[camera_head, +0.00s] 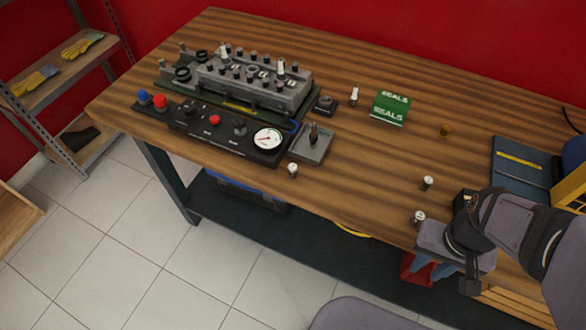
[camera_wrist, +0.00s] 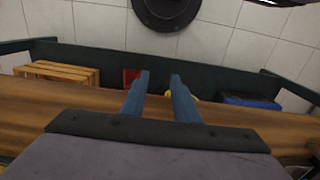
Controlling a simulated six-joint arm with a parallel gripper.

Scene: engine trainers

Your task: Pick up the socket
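I cannot tell for sure which small part is the socket. In the head view, small silver-topped cylinders stand upright on the bench: one near the front edge (camera_head: 292,171), one further right (camera_head: 428,182), and one beside my gripper (camera_head: 419,217). A dark upright piece (camera_head: 314,134) stands in a small grey tray (camera_head: 301,152), and a small brass-coloured piece (camera_head: 445,131) lies right of centre. My gripper (camera_head: 430,270) is at the bench's front right edge, fingers low. In the wrist view its two blue fingers (camera_wrist: 158,85) are apart with nothing between them.
An engine head (camera_head: 255,84) with a gauge panel (camera_head: 225,132) fills the bench's left. A green SEALS box (camera_head: 390,107) and a white-tipped plug (camera_head: 354,96) stand toward the back. Mid-bench wood is mostly clear.

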